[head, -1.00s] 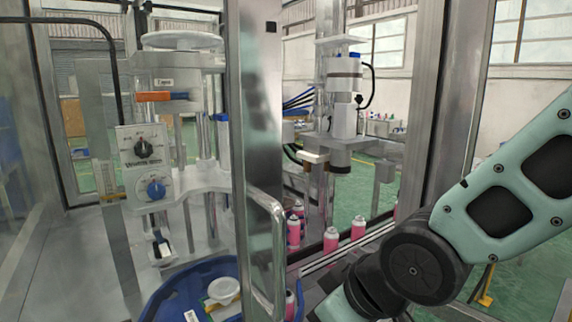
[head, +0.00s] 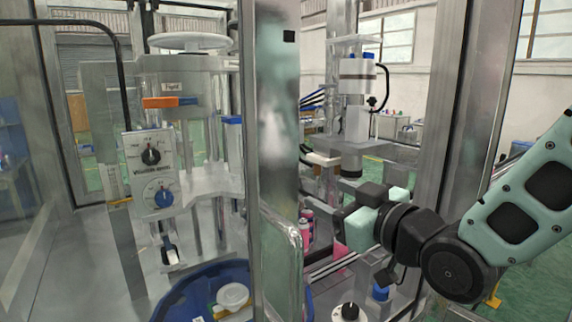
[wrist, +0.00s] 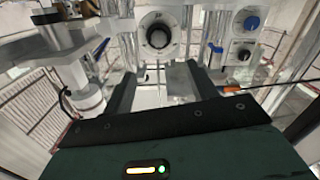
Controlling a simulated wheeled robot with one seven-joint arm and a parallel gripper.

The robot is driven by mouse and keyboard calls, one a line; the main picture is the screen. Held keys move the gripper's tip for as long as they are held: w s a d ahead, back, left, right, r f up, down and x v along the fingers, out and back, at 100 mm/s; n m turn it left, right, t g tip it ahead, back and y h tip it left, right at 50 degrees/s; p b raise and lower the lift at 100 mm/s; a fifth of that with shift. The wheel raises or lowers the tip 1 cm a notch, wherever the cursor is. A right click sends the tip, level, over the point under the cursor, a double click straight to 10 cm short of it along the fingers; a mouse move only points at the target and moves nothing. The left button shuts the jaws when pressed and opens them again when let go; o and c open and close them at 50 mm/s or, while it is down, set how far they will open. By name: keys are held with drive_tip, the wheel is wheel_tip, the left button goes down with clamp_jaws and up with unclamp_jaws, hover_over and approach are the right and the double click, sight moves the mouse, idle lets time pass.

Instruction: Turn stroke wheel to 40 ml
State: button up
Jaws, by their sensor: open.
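No wheel marked 40 ml can be read in either view. A dial with a dark round knob (wrist: 158,36) on a pale face is ahead of my gripper in the wrist view; its scale is too small to read. A white round disc (head: 190,43) tops the left machine in the head view. Below it, a panel (head: 146,170) carries a black knob (head: 151,156) and a blue knob (head: 163,199). My gripper (head: 345,215) is right of the door post in the head view. Its two fingers (wrist: 165,92) are apart and empty in the wrist view.
A metal door post (head: 271,120) with a handle (head: 290,245) stands between my gripper and the left machine. A blue tub (head: 180,305) is at the front. Pink cans (head: 307,228) stand behind the post. A black knob (head: 350,311) is at the bottom right.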

drive_tip(key=p+x, duration=0.7)
drive_tip(key=x, duration=1)
drive_tip(key=shift+w+r+p, duration=0.2)
drive_tip(key=shift+r+p, duration=0.05)
drive_tip(key=shift+p, duration=0.1)
drive_tip(key=c, duration=1)
